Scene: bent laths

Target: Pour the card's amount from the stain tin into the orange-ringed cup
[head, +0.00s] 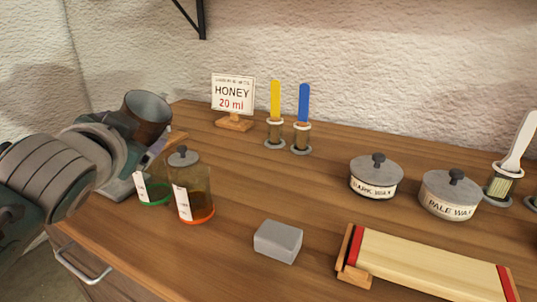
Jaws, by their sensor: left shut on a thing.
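My left gripper (122,128) comes in from the left and is shut on the stain tin (150,112), a dark brownish metal can with its open grey mouth facing up. It holds the tin above the table's left part, behind and left of the cups. What is inside the tin is hidden. The card (233,92) stands at the back and reads "HONEY 20 ml". My right gripper is not in view.
A green-ringed cup (154,190) stands just left of the orange-ringed one. A grey block (278,242), a lath on a wooden rest (430,268), dark wax (376,178) and pale wax (450,195) pots stand right. Yellow (275,100) and blue (304,103) sticks stand in holders behind.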

